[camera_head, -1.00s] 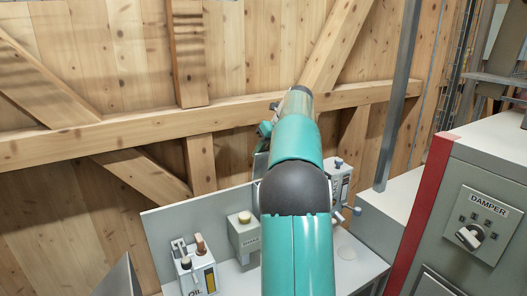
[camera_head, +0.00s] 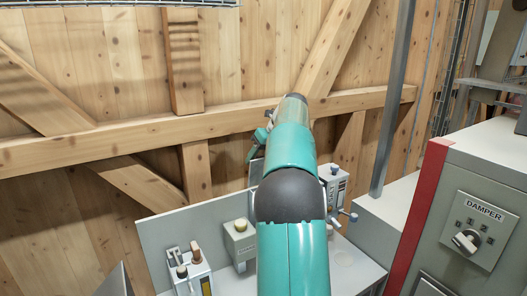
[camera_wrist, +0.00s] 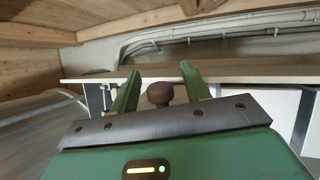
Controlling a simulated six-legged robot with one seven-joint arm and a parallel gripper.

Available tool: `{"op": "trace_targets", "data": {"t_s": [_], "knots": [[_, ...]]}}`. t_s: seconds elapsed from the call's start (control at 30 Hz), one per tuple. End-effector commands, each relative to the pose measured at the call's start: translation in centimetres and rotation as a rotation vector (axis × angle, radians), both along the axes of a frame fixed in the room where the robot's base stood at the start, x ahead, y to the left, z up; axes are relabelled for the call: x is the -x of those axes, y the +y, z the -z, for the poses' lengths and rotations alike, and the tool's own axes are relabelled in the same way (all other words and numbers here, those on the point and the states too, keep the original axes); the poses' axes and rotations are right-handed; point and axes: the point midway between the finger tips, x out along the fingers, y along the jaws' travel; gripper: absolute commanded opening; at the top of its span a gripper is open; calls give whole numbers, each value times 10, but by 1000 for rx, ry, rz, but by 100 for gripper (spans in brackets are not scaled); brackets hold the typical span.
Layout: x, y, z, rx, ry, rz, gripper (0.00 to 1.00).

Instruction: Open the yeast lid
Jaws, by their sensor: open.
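In the wrist view my gripper (camera_wrist: 159,70) is open, with its two green fingers spread apart. A round brown knob (camera_wrist: 160,94) shows between the fingers; I cannot tell whether they touch it or what it belongs to. In the head view my arm hides most of the gripper. A grey box with a pale round knob on top (camera_head: 241,226) stands left of my arm. A white box with knobs (camera_head: 335,185) stands partly behind my arm. The labels on these two are too small to read, so I cannot tell which has the yeast lid.
A box marked OIL (camera_head: 190,275) stands at the left of the grey worktop (camera_head: 345,265). A cabinet with a DAMPER switch (camera_head: 467,242) and a red edge stands at the right. A grey post (camera_head: 392,100) rises behind the worktop. Wooden wall and beams close off the back.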

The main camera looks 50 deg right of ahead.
Motion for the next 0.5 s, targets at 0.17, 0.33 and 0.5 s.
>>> {"op": "trace_targets", "data": {"t_s": [0.17, 0.33, 0.5], "knots": [[11, -5, -19, 4, -3, 3, 47], [30, -11, -51, 4, -3, 3, 47], [48, -18, -82, 5, -3, 2, 47]]}}
